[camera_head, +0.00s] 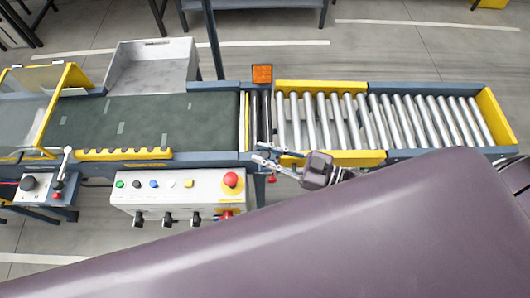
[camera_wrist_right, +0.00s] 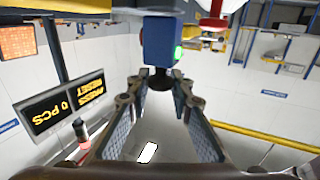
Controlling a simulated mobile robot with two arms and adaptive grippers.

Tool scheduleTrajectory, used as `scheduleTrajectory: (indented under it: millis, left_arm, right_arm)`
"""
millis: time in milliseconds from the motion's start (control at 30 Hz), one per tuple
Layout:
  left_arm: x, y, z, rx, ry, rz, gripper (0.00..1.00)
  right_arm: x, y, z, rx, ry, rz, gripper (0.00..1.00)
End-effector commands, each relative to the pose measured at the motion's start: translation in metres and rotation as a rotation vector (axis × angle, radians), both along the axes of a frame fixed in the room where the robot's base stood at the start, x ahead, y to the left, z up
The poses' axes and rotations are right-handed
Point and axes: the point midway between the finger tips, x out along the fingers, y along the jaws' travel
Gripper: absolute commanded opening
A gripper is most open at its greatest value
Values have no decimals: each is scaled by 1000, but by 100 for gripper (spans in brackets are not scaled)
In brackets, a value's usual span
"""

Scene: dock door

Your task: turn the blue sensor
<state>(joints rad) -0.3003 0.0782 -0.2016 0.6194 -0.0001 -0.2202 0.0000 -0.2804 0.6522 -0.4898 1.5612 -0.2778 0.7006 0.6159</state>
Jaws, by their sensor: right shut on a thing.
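The blue sensor (camera_wrist_right: 160,42) shows at the top middle of the right wrist view, a blue block with a green light on its right face and a dark round part below it. My right gripper (camera_wrist_right: 158,84) has its two padded fingers on either side of that dark lower part, shut on the sensor. In the head view my right gripper (camera_head: 262,154) is at the near edge of the conveyor, where the belt meets the rollers. The sensor cannot be made out clearly there. My left gripper is not in view.
A control box (camera_head: 180,205) with buttons and a red stop knob (camera_head: 231,180) stands left of the gripper. The green belt (camera_head: 190,120) and rollers (camera_head: 420,120) lie beyond. A display (camera_wrist_right: 65,102) is at left in the wrist view. My own arm covers the head view's lower right.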

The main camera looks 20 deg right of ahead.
Motion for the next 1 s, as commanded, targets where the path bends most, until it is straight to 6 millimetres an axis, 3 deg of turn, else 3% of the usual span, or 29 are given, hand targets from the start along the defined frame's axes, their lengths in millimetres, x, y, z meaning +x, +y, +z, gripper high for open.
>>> scheduleTrajectory:
  millis: [133, 167, 300, 667, 1000]
  left_arm:
    - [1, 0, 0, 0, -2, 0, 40]
    - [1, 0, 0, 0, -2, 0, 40]
    - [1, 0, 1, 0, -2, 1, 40]
    - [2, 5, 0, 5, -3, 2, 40]
    - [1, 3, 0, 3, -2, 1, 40]
  right_arm:
    - [0, 0, 1, 1, -1, -2, 0]
    - [0, 0, 1, 1, -1, -2, 22]
    - [0, 0, 1, 0, 0, -2, 36]
    - [-4, -5, -1, -2, 3, -3, 36]
    - [-45, -56, -1, -3, 5, -2, 36]
